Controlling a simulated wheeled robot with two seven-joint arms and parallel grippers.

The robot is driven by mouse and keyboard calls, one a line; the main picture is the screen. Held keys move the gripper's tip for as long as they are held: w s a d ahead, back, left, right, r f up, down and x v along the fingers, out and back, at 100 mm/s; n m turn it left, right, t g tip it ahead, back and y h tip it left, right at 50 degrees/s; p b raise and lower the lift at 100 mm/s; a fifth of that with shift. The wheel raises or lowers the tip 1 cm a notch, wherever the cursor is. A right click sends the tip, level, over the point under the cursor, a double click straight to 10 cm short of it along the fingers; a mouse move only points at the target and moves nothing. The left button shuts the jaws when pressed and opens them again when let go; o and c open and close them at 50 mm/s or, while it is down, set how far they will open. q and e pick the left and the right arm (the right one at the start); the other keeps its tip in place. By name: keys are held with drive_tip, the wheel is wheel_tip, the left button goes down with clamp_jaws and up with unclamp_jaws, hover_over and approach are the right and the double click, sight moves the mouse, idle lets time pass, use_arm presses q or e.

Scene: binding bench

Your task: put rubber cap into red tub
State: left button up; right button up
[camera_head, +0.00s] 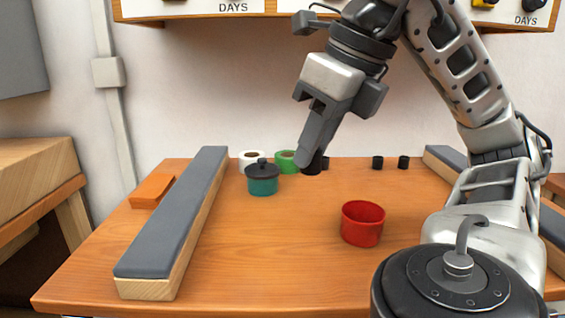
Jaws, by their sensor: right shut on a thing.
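The red tub (363,224) stands open on the bench, right of centre. My right gripper (309,158) points down above the back middle of the bench, to the left of the tub and farther back. It is shut on a small black rubber cap (313,168), which shows just below the fingertips. The fingers hide part of that cap. More black caps stand at the back of the bench: one close behind the gripper (326,163), one farther right (377,162) and another beside it (403,162). My left gripper is not in view.
A teal pot with a dark lid (262,183) stands left of my gripper. Behind it are a white roll (250,159) and a green roll (286,160). A long grey-topped wooden bar (180,220) runs along the left, with an orange block (151,191) beyond. The bench's front middle is clear.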

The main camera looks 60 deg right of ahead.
use_arm(q)
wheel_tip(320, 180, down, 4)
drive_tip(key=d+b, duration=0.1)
drive_tip(key=b, duration=0.3)
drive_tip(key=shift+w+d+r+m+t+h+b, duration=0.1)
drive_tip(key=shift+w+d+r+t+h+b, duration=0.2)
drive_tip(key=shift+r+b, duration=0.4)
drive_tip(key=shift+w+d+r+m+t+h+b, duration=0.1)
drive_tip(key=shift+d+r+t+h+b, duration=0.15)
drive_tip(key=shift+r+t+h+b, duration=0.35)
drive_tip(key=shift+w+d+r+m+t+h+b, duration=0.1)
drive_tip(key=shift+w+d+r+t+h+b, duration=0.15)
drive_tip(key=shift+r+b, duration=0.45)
use_arm(e)
drive_tip(key=s+d+f, duration=0.4)
drive_tip(key=s+d, duration=0.2)
drive_tip(key=d, duration=0.3)
drive_tip(key=shift+s+f, duration=0.15)
drive_tip(key=shift+f, duration=0.05)
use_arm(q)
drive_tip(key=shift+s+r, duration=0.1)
use_arm(e)
drive_tip(key=shift+w, duration=0.35)
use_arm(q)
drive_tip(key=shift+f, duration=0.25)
use_arm(e)
drive_tip(key=shift+f, duration=0.1)
